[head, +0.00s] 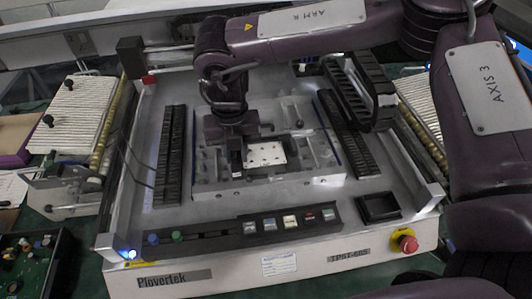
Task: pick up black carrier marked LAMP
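My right arm comes in from the upper right and reaches over the machine's middle. Its gripper (235,157) points down at the left side of a pale plate with dark dots (266,154). Dark edges show beside and below this plate, in the metal fixture at the centre. I cannot read the word LAMP anywhere, so I cannot tell whether these dark edges belong to the black carrier. The fingertips are dark against dark parts, and whether they touch or hold anything is unclear. My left gripper is not in view.
Black ribbed strips (170,155) flank the fixture. A black rectangular tray (378,207) lies at the machine's front right, near a red emergency button (407,242). A button panel (290,222) runs along the front. A circuit board (30,262) lies at lower left.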

